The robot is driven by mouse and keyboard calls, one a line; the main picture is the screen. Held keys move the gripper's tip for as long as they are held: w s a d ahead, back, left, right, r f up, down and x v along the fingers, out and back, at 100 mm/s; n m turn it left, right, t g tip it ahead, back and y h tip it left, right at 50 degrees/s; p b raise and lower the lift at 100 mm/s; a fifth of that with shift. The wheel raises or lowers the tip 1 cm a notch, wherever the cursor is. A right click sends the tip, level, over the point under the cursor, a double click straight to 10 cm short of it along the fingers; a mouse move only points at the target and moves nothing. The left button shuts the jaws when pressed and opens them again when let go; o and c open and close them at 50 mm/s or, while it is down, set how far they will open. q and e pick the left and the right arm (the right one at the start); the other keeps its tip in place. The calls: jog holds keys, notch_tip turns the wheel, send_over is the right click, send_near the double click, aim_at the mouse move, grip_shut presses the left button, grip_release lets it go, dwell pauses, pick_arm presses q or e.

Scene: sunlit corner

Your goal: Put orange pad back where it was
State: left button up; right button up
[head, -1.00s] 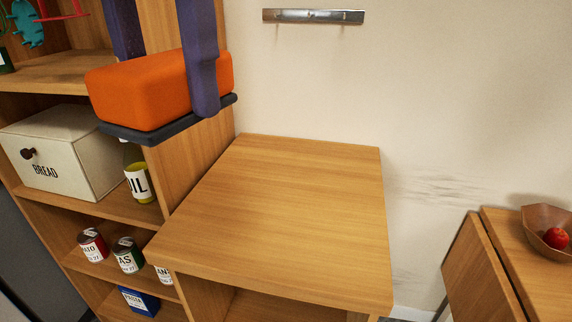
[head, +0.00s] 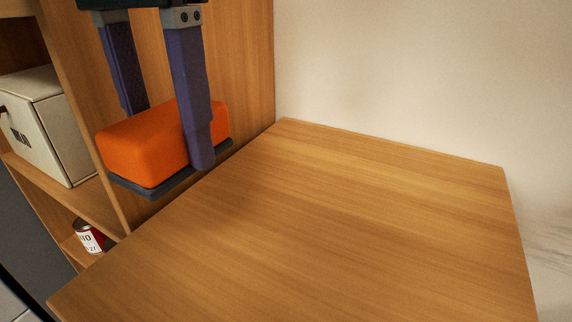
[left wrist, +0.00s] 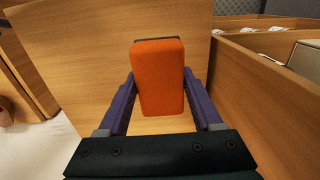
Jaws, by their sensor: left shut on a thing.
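The orange pad (head: 143,146) is a rounded orange block with a dark grey base plate under it. My left gripper (head: 160,130) is shut on it, with one purple finger on each long side. The pad is held off any surface, near the left edge of the wooden counter top (head: 340,225) and beside the tall shelf panel. In the left wrist view the pad (left wrist: 159,80) sits between the two purple fingers, over the bare wood (left wrist: 80,50). My right gripper is not in view.
The counter top is bare. A wooden shelf unit (head: 235,60) stands along its left, holding a white bread box (head: 55,125) and a red can (head: 88,237). A pale wall (head: 400,70) closes the back. A low divider (left wrist: 260,90) shows in the left wrist view.

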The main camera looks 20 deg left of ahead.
aim_at(205, 264)
pick_arm(q)
notch_tip(205, 264, down, 13)
jog(key=shift+f, duration=0.15)
jog(key=shift+f+b, duration=0.15)
jog(key=shift+b, duration=0.15)
jog(key=o, duration=1.3)
jog(key=shift+r+p, duration=0.3)
jog(key=shift+p, duration=0.05)
notch_tip(205, 264, up, 12)
jog(key=shift+f, duration=0.1)
